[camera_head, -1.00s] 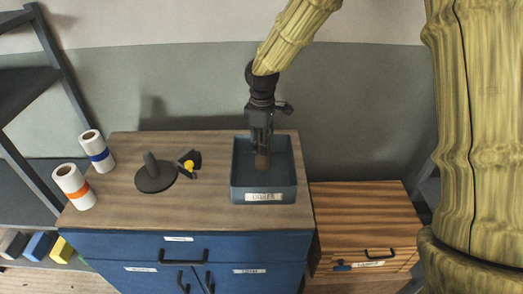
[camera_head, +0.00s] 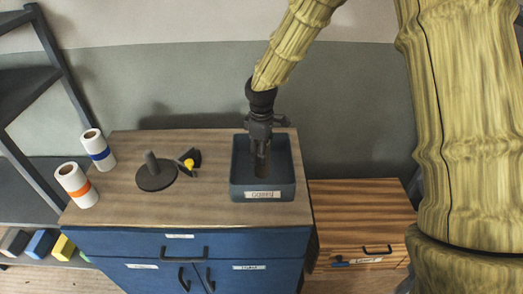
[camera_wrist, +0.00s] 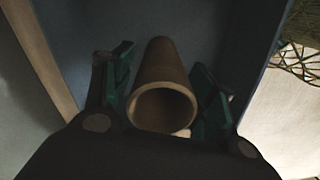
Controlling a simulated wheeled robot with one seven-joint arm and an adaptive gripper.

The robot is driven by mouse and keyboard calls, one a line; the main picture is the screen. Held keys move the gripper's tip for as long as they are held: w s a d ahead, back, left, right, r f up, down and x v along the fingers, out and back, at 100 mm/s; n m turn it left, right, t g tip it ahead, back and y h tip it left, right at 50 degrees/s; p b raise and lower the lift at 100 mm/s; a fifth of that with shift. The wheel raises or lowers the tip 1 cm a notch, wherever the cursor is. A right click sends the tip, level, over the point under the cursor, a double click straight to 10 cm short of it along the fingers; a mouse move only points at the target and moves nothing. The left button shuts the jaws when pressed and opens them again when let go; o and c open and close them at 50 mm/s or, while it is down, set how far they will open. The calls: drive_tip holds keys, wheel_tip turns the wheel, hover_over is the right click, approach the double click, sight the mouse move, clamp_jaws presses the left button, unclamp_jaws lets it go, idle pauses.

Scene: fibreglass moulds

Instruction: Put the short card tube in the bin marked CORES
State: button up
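The bin (camera_head: 235,180) is an open blue-grey box on the right end of the cabinet top; the label (camera_head: 262,195) on its front appears to read CORES. My gripper (camera_head: 261,150) points down inside the bin. The short card tube, a hollow brown cylinder, is between my fingers in the wrist view (camera_wrist: 163,75), its open end facing the camera. Narrow gaps show between the tube and the finger pads on both sides, so the gripper looks open around it. The tube's lower end is down inside the bin; its contact with the floor is hard to see.
A dark round stand with a post (camera_head: 155,175) and a black-and-yellow tool (camera_head: 189,160) lie left of the bin. White rolls with blue (camera_head: 97,150) and orange (camera_head: 76,185) bands stand at the left edge. A lower wooden drawer unit (camera_head: 360,215) is at right.

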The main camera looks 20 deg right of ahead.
drive_tip(key=shift+r, duration=0.1)
wheel_tip(320, 180, up, 12)
drive_tip(key=b, duration=0.3)
idle(0.7)
